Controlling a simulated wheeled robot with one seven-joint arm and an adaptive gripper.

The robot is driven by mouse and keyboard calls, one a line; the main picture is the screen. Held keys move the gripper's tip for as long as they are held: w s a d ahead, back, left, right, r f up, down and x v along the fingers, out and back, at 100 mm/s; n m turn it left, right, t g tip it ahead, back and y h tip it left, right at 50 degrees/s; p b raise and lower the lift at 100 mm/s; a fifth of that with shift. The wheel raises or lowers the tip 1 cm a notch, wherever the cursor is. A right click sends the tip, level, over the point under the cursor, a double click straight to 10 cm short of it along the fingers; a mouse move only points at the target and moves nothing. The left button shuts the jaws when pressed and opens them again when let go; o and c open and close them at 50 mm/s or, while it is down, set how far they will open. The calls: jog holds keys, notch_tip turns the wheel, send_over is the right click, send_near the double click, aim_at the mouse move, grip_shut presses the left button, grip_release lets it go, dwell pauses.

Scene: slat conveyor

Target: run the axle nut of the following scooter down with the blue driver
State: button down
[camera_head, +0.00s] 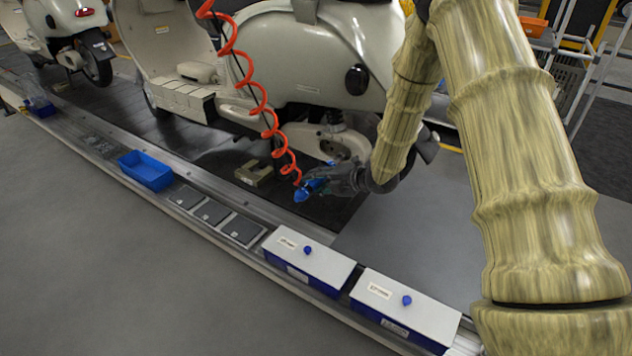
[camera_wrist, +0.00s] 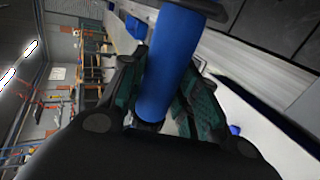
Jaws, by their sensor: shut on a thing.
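My gripper (camera_head: 343,180) is shut on the blue driver (camera_head: 309,187), low beside the rear of the cream scooter (camera_head: 290,60) in the middle of the head view. An orange coiled hose (camera_head: 262,108) hangs down to the driver. In the wrist view the driver's blue body (camera_wrist: 172,62) stands between the finger pads of my gripper (camera_wrist: 165,100). The following scooter (camera_head: 62,28) is at the top left, with its dark rear wheel (camera_head: 96,64) showing. I cannot make out an axle nut in either view.
An open blue bin (camera_head: 145,170) sits on the conveyor's side rail. Two white-lidded blue boxes (camera_head: 310,258) (camera_head: 408,308) stand nearer me on the rail. A small tan block (camera_head: 254,173) lies on the dark slats. The grey floor at the left is clear.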

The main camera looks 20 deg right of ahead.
aim_at(307, 193)
jog(key=shift+s+a, duration=0.45)
jog(key=shift+a, duration=0.1)
dwell(0.7)
jog(key=shift+s+a+b, duration=0.25)
jog(key=shift+s+a, duration=0.55)
jog(key=shift+a, duration=0.25)
jog(key=shift+s+a+b, duration=0.2)
jog(key=shift+s+a, duration=0.6)
jog(key=shift+a, duration=0.25)
